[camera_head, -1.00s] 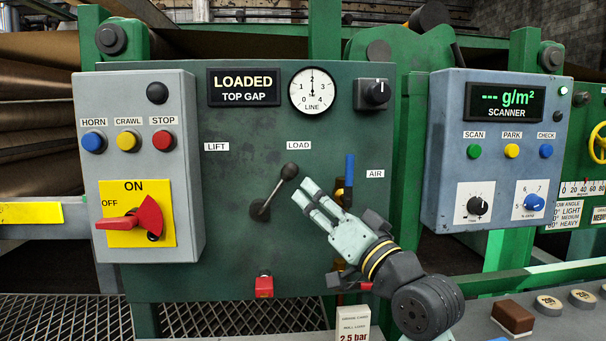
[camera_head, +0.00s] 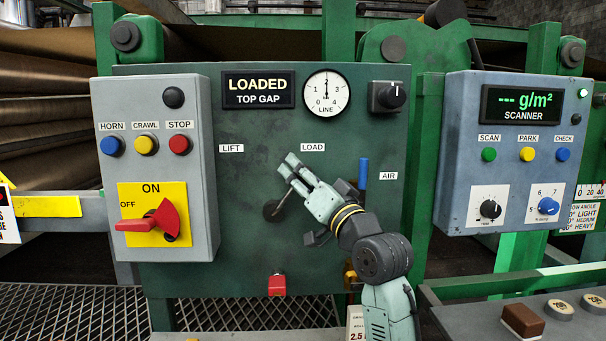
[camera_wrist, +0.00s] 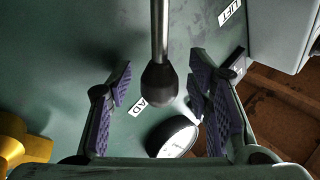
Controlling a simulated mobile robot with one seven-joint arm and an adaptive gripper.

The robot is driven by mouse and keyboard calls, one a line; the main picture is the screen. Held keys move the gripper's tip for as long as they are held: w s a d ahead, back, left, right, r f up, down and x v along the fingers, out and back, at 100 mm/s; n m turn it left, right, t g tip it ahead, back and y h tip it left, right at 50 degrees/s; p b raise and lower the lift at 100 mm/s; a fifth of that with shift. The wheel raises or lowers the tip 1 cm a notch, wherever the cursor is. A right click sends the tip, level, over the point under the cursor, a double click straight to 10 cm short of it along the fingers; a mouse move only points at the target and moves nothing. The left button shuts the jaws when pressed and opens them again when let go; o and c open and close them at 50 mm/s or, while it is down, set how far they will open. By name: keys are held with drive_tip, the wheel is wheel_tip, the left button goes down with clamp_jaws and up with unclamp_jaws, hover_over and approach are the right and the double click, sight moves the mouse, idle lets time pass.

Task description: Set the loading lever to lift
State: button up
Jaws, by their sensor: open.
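The loading lever (camera_head: 276,208) is on the green panel, its metal rod slanting up and right toward the LOAD label (camera_head: 313,147). The LIFT label (camera_head: 231,148) is further left. In the head view my gripper (camera_head: 289,167) covers the upper rod and knob. In the wrist view the dark lever knob (camera_wrist: 158,88) shows between the two purple-padded fingers of my gripper (camera_wrist: 161,78). The fingers are open, with a gap on each side of the knob. The display (camera_head: 258,89) reads LOADED, TOP GAP.
A grey box with a red switch (camera_head: 153,218) stands out left of the lever. A blue-handled AIR valve (camera_head: 362,172) is just right of my gripper. The scanner box (camera_head: 455,150) is further right. The panel between the lever and the grey box is clear.

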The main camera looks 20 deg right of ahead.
drive_tip(key=shift+c, duration=0.3)
clamp_jaws()
idle(0.5)
